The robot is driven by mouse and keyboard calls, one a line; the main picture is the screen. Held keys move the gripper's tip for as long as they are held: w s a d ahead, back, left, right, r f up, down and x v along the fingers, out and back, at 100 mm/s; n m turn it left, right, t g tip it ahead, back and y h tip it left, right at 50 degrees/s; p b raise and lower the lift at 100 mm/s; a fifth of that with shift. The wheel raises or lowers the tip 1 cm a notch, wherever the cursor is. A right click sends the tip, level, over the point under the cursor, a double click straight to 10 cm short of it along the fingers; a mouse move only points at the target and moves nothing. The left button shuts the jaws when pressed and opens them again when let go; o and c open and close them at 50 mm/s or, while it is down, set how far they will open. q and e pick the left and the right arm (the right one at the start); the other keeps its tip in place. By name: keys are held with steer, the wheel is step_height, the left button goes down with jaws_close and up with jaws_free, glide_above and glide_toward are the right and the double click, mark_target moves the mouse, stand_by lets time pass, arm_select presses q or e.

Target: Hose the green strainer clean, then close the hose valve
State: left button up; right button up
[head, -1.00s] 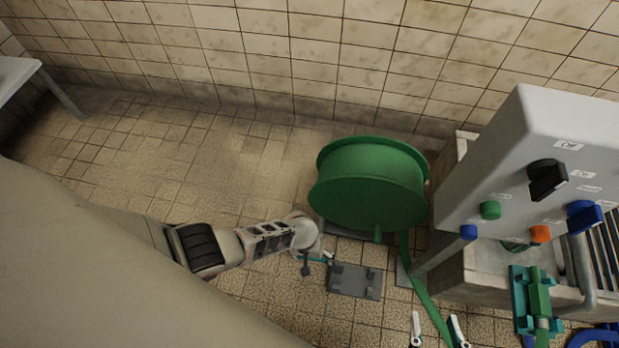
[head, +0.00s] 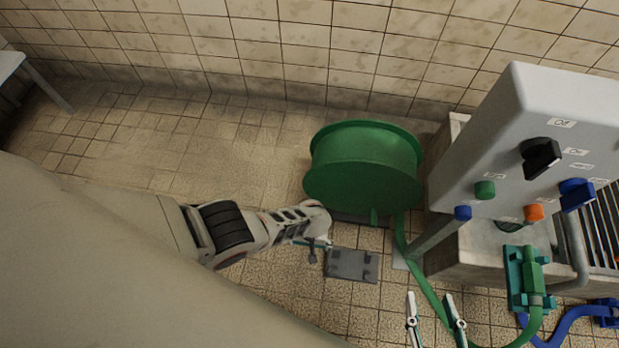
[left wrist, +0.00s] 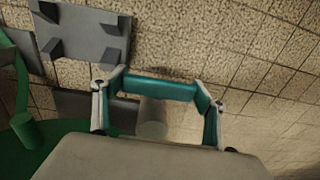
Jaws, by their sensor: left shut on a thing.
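A large green drum (head: 362,170) with a short stub stands on the floor in the head view, and part of it shows in the left wrist view (left wrist: 60,135). I cannot tell whether it is the strainer. A green hose (head: 425,283) runs beside it. My left gripper (head: 318,244) is just below-left of the drum. In the left wrist view its fingers are shut on a teal bar (left wrist: 160,88); a pale grey cylinder (left wrist: 153,117) shows below the bar. My right gripper (head: 433,312) is open near the bottom edge, its fingers apart around the hose line. I cannot identify the hose valve.
A grey control box (head: 490,155) with knobs and buttons stands at right. Below it is a green fitting in a teal bracket (head: 514,280), with a blue hose (head: 570,318) nearby. A grey pegged plate (head: 351,265) lies on the floor.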

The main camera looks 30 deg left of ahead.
arm_select(q)
steer(key=shift+s, duration=0.1)
steer(key=o, duration=1.1)
steer(key=shift+d+r, duration=0.1)
steer(key=shift+r, duration=0.05)
